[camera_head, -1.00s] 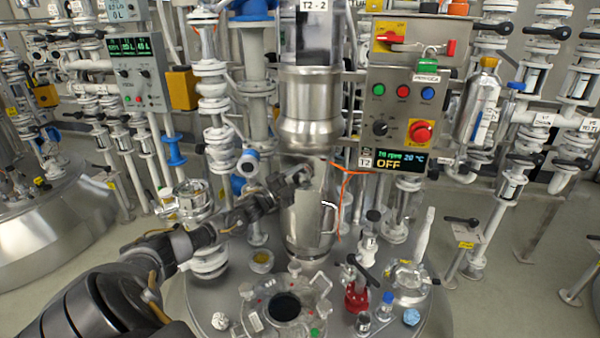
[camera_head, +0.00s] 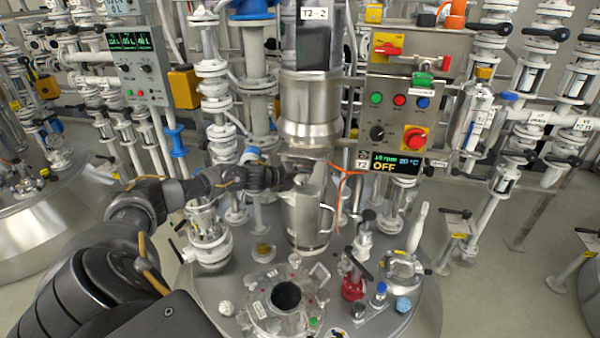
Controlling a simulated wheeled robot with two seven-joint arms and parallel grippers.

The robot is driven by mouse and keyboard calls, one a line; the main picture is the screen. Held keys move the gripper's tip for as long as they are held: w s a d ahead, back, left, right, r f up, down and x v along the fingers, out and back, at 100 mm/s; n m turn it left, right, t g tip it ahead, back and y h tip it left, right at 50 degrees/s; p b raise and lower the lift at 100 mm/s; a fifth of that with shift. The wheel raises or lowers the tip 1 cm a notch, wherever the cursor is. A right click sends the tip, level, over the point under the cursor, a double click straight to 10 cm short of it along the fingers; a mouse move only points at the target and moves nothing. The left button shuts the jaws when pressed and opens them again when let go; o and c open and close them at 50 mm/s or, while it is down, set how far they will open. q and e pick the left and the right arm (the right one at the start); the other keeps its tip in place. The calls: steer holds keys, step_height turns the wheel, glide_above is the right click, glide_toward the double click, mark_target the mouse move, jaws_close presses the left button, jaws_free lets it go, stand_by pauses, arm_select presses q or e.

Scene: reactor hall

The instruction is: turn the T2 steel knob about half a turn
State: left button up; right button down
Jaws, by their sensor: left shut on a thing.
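The T2 control panel (camera_head: 419,90) stands right of the steel column. A dark round knob (camera_head: 377,133) sits at its lower left, left of the red emergency button (camera_head: 414,140). The small display (camera_head: 397,163) by the T2 label reads OFF. My left gripper (camera_head: 293,181) is at the upper left of a steel jug (camera_head: 305,218), below the column and left of the panel. It is shut on the jug, though its fingertips are hard to make out. The jug is roughly upright, with its handle on the right. My right gripper is not in view.
The vessel lid with an open round port (camera_head: 286,296) lies below the jug. A red-based valve (camera_head: 353,286) and small bottles stand on the lid's right. An orange cable (camera_head: 343,172) hangs between jug and panel.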

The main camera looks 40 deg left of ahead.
arm_select(q)
steer(key=shift+r+m+g+y+p, duration=0.2)
steer(key=shift+m+g+y+p, duration=0.3)
steer(key=shift+y+p, duration=0.1)
steer(key=shift+d+m+g+y+p, duration=0.1)
steer(key=shift+m+g+y+p, duration=0.5)
steer(key=shift+g+y+p, duration=0.15)
steer(key=shift+f+m+g+y+p, duration=0.1)
steer(key=shift+m+g+y+p, duration=0.55)
steer(key=shift+y, duration=0.1)
steer(key=shift+f+m+g+y+p, duration=0.1)
steer(key=shift+m+g+y+p, duration=0.3)
steer(key=shift+y, duration=0.4)
steer(key=shift+m+g+y, duration=0.3)
steer(key=shift+m+y, duration=0.05)
steer(key=shift+y, duration=0.15)
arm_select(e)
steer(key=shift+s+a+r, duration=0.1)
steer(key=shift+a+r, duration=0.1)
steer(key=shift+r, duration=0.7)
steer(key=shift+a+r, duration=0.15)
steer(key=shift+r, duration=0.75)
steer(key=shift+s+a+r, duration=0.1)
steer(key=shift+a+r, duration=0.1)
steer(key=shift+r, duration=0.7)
arm_select(q)
steer(key=shift+f, duration=0.1)
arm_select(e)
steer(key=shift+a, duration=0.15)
